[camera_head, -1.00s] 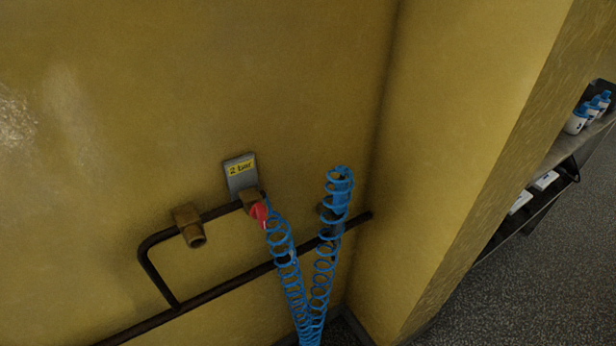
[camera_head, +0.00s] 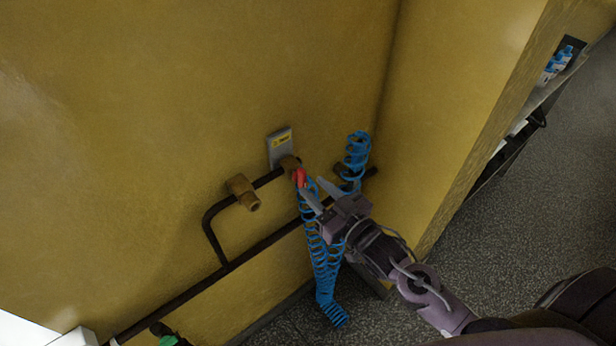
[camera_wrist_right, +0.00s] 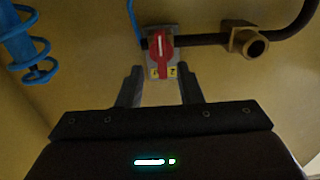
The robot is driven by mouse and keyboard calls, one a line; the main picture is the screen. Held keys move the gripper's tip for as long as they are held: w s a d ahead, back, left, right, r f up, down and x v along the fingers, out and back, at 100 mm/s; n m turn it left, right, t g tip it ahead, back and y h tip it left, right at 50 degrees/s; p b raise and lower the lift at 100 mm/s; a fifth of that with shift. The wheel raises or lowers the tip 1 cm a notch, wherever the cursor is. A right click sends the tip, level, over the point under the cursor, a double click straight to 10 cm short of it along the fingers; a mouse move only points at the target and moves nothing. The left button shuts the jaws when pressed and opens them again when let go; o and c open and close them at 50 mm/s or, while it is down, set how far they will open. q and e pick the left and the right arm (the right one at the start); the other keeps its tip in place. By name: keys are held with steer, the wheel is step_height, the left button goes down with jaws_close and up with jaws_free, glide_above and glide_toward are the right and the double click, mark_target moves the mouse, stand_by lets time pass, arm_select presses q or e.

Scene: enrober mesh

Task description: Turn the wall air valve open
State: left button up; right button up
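Contact with the handle cannot be told. My left gripper is not in view.
A coiled blue hose (camera_head: 322,255) hangs beside the valve, close to my right gripper. A dark pipe (camera_head: 265,245) runs along the yellow wall, with a brass fitting (camera_head: 243,192) left of the valve. A wall corner stands to the right, with a shelf of bottles (camera_head: 556,62) beyond.

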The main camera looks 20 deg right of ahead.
mark_target(305, 180)
steer(key=shift+x, duration=1.2)
steer(key=shift+w+a+p, duration=0.3)
steer(key=shift+w+p, duration=0.05)
steer(key=shift+w, duration=0.15)
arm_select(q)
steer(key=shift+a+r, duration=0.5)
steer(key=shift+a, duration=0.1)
arm_select(e)
steer(key=c, duration=0.6)
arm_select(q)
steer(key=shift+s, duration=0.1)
